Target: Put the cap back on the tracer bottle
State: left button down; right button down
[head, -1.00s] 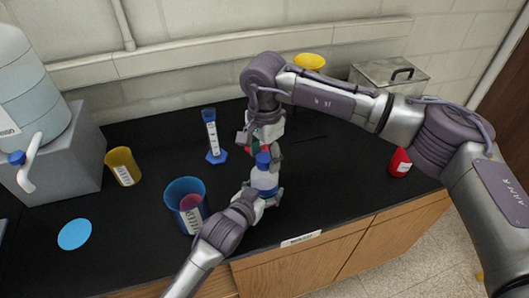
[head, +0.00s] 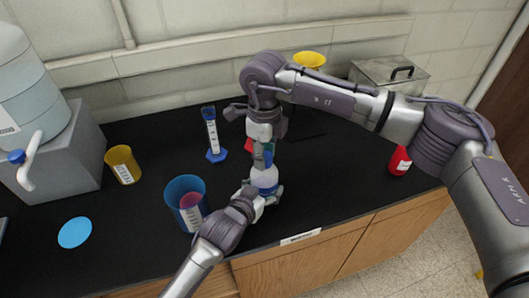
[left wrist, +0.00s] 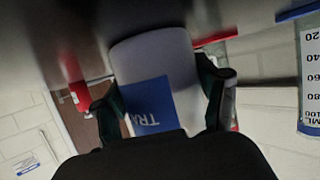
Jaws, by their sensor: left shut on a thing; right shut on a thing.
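The tracer bottle (head: 265,178), white with a blue label, stands roughly upright near the front of the black bench. My left gripper (head: 264,190) is shut around its body from the front. In the left wrist view the bottle (left wrist: 152,58) fills the space between the fingers, and part of its blue label reads "TRA". My right gripper (head: 263,152) points down directly above the bottle, shut on the blue cap (head: 268,159) at the bottle's top. The fingers partly hide the cap, and I cannot tell whether it is seated on the neck.
A blue beaker (head: 185,190) with a pinkish cup inside stands left of the bottle. A graduated cylinder (head: 212,138) on a blue base is behind. A red container (head: 399,161) stands right, and a yellow cup (head: 123,164) far left.

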jog(key=shift+m, duration=0.7)
jog(key=c, duration=0.6)
grip_release()
notch_tip(320, 180, up, 12)
pick_arm(q)
grip_release()
jog(key=shift+s, duration=0.1)
